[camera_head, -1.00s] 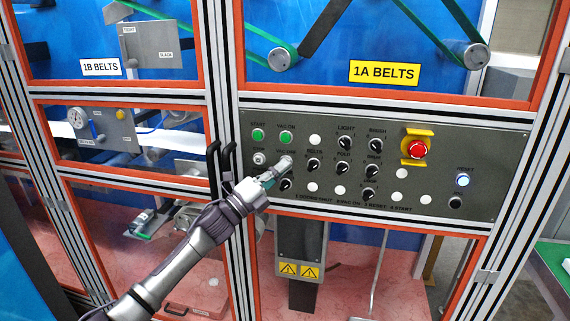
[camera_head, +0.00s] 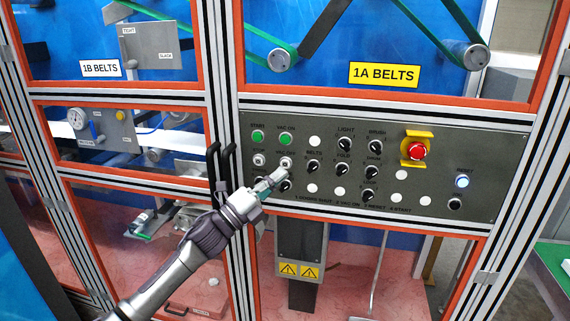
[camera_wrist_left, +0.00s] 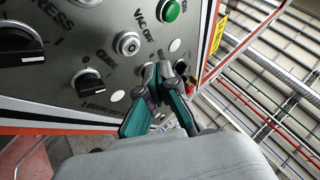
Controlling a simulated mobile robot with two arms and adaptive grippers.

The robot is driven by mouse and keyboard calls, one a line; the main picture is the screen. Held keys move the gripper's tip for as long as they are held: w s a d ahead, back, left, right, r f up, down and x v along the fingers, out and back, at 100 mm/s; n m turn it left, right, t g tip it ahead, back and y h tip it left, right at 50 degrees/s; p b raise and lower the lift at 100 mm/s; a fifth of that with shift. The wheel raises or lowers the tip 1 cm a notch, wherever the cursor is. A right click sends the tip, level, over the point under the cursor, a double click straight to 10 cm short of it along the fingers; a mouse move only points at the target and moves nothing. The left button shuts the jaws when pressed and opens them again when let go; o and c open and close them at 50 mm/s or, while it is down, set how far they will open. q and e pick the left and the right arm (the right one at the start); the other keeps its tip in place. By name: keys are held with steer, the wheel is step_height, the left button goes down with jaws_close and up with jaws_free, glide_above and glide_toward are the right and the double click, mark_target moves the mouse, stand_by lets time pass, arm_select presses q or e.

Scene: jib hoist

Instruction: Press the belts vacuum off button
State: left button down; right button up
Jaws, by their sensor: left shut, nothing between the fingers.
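My left gripper (camera_head: 283,173) is shut and empty. Its tips are just below the button in the head view and do not cover it. In the left wrist view the shut fingertips (camera_wrist_left: 160,70) are to the lower right of the button; they appear apart from it. My right gripper is not in view.
The panel (camera_head: 480,138) also carries a green start button (camera_head: 258,136), several black knobs, a red emergency stop (camera_head: 417,150) on a yellow bracket and a lit reset button (camera_head: 462,182). Black handles (camera_head: 222,165) stick out on the frame to the left of the panel.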

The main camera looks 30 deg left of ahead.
arm_select(q)
steer(key=s, duration=0.2)
steer(key=shift+s+d, duration=0.35)
steer(key=shift+s, duration=0.05)
stand_by(0.5)
steer(key=s+a+f+n+g+y, duration=0.1)
steer(key=a+f+n+g+y, duration=0.35)
steer(key=f, duration=1.35)
steer(key=s+a+f+n+g+y, duration=0.15)
steer(key=f+n+y, duration=0.55)
steer(key=f, duration=1.1)
steer(key=s+d+f+n+g+h, duration=0.15)
steer(key=s+f+n, duration=0.25)
steer(key=s+f, duration=0.45)
steer(key=s+d+f+n+g, duration=0.1)
steer(key=s+f+n+g, duration=0.35)
steer(key=f, duration=0.75)
steer(key=s+d+f+n+g, duration=0.1)
steer(key=s+f, duration=0.4)
steer(key=s, duration=0.7)
steer(key=s+d+f+n+g, duration=0.2)
steer(key=s+d+f+g, duration=0.2)
steer(key=s, duration=0.8)
steer(key=s+d+f+n+g, duration=0.1)
steer(key=s+d+f, duration=0.4)
steer(key=s, duration=0.8)
step_height(320, 180, down, 3)
steer(key=shift+d+f+n+g, duration=0.2)
steer(key=shift+d+n+g, duration=0.15)
steer(key=shift+g, duration=0.45)
